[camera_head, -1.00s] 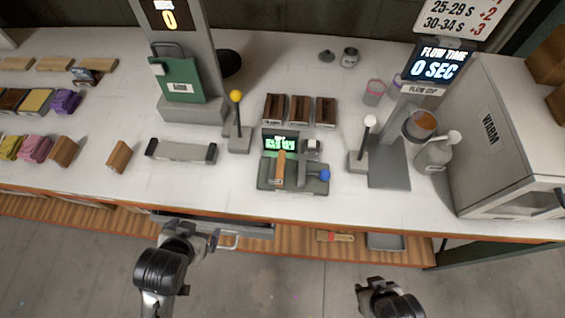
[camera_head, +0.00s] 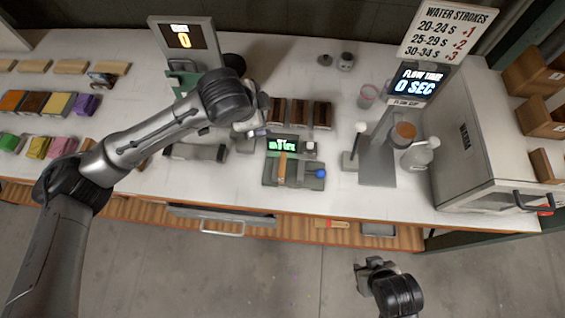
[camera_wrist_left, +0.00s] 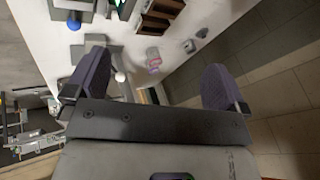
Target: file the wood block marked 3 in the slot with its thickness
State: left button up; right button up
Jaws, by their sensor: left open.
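An orange-brown wood block (camera_head: 282,167) stands on the grey measuring device (camera_head: 270,178), in front of its small green display. No number is legible on it. Three dark brown wooden pieces (camera_head: 300,113) stand in a row behind the device; I cannot tell whether they are slots or blocks. My left gripper (camera_head: 258,128) is above the counter, left of and behind the device. In the left wrist view its two dark fingers (camera_wrist_left: 158,85) are wide apart with nothing between them. My right gripper (camera_head: 370,264) is low in front of the counter; its fingers are too small to judge.
Coloured blocks (camera_head: 60,104) lie in rows on the left. My left arm hides part of the counter. A sign post (camera_head: 380,150), a jug (camera_head: 417,155) and a large grey oven (camera_head: 480,140) are on the right. Wooden bins (camera_head: 535,118) are at far right.

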pick_arm(q)
notch_tip(320, 180, down, 6)
jog(key=s+g, duration=0.2)
jog(key=g, duration=0.1)
jog(key=m+g+h, duration=0.2)
jog(key=m+g, duration=0.1)
send_near(281, 164)
jog(key=x, duration=0.5)
jog(key=shift+w+d, duration=0.1)
jog(key=shift+d, duration=0.2)
jog(key=shift+x, duration=2.85)
jog(key=shift+a+f, duration=0.1)
jog(key=shift+a, duration=0.1)
jog(key=c, duration=0.8)
